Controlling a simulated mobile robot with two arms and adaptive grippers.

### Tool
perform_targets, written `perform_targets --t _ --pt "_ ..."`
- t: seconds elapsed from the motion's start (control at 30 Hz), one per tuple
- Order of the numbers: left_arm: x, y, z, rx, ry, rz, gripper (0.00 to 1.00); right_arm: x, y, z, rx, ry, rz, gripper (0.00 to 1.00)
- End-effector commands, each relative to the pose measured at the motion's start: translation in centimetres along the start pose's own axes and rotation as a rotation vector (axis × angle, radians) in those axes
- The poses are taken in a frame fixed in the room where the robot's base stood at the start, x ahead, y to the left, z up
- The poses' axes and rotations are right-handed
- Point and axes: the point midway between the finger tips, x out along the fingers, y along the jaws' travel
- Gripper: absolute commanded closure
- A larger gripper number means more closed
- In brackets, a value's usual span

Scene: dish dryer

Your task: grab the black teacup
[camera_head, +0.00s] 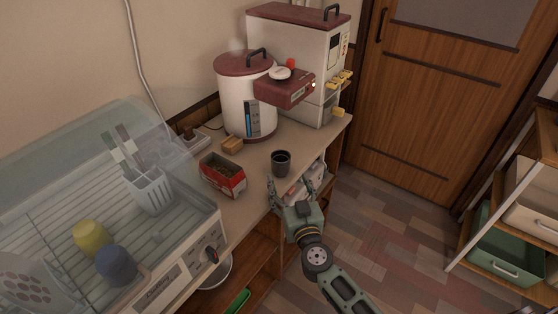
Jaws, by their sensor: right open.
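The black teacup (281,163) stands upright on the counter, near its front edge, to the right of a red box. My right gripper (291,184) is open and empty. In the picture it is just below the cup, with its fingers pointing up toward the counter edge. The cup does not appear to be between the fingers. Whether a finger touches the cup or the counter edge is hard to tell. My left gripper does not show.
A red box (222,181) lies left of the cup. A white canister with a red lid (246,106) and a tall dispenser (297,58) stand behind. The dish dryer (180,275) holds a yellow cup (91,236) and a blue cup (116,264). Open floor lies right.

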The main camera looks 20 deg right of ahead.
Motion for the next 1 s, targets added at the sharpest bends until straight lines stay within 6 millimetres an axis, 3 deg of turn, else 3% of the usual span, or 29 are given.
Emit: perform_targets --t 0.23,0.77,1.0 --pt "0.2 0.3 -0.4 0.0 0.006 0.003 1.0 0.7 0.0 0.0 0.0 0.001 0.0 0.32" --pt "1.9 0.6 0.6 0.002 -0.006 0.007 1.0 7.4 -0.2 -0.3 0.001 0.001 0.0 0.32" --pt "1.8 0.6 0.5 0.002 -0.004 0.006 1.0 7.8 -0.2 -0.4 0.001 0.0 0.0 0.32"
